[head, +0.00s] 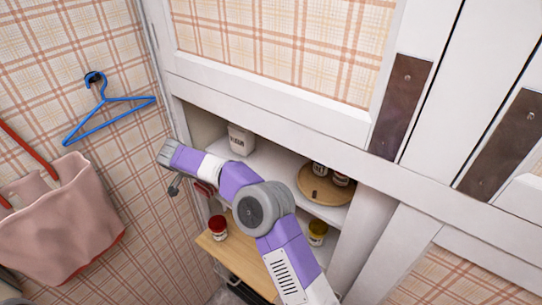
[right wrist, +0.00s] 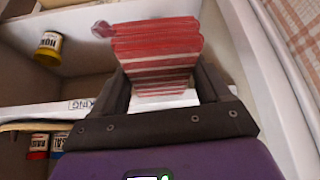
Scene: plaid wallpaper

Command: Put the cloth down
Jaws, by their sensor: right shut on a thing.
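In the right wrist view a folded cloth (right wrist: 155,42) with red and white stripes is held between the dark fingers of my right gripper (right wrist: 168,85). Its layers stick out past the fingertips, above the shelves. In the head view my right arm reaches across the open cabinet, and its wrist hides most of the gripper. A small red patch beside the wrist may be the cloth. My left gripper is not in view.
The cabinet shelf (head: 270,168) holds a white canister (head: 240,139) and a round wooden tray (head: 325,187) with small jars. Lower down are a red jar (head: 218,227) and a yellow jar (head: 317,232). A blue hanger (head: 110,100) and a pink bag (head: 62,222) hang at left.

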